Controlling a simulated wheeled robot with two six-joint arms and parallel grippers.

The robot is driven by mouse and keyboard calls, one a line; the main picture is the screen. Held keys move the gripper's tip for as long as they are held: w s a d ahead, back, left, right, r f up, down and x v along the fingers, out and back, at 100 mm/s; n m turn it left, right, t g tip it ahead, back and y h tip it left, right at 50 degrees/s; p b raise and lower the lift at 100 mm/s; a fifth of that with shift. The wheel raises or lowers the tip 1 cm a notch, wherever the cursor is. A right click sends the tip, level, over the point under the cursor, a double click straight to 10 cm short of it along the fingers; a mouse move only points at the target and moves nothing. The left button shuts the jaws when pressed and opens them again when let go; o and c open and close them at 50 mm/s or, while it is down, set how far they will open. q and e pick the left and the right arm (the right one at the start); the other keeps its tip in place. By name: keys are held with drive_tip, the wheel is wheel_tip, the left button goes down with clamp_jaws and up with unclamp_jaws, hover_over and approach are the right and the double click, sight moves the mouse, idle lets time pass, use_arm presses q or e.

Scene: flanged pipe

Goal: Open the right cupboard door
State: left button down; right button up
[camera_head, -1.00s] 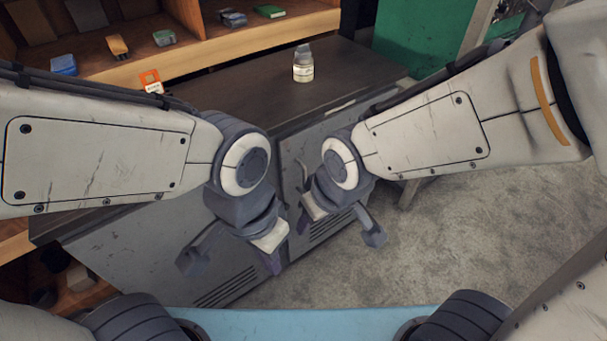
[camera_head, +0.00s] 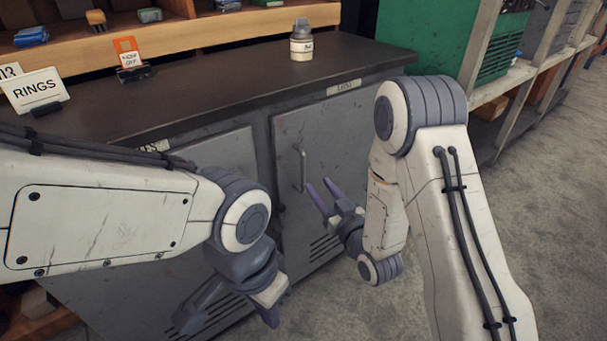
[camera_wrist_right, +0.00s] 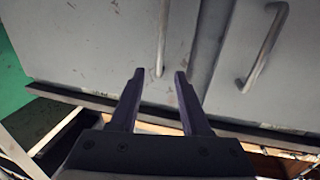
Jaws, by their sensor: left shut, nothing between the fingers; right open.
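The right cupboard door (camera_head: 335,130) is a grey panel under the dark counter and looks closed. Its upright bar handle (camera_head: 302,170) is near its left edge. My right gripper (camera_head: 320,187) is open, its purple fingers pointing at the door, just right of the handle's lower end. In the right wrist view, turned about, this handle (camera_wrist_right: 163,35) runs down to the gap between the fingertips (camera_wrist_right: 160,74). I cannot tell whether the bar is between them. The left door's handle (camera_wrist_right: 262,50) is beside it. My left gripper (camera_head: 270,316) is shut and empty, low before the left door.
The counter top (camera_head: 220,85) carries a small bottle (camera_head: 301,42), a RINGS sign (camera_head: 36,90) and an orange-white card (camera_head: 128,55). A green cabinet (camera_head: 415,40) and shelving stand at the right. Grey floor (camera_head: 545,190) is free at the right.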

sight(304, 167)
drive_tip(key=x, duration=1)
drive_tip(key=shift+c, duration=0.4)
clamp_jaws()
idle(0.9)
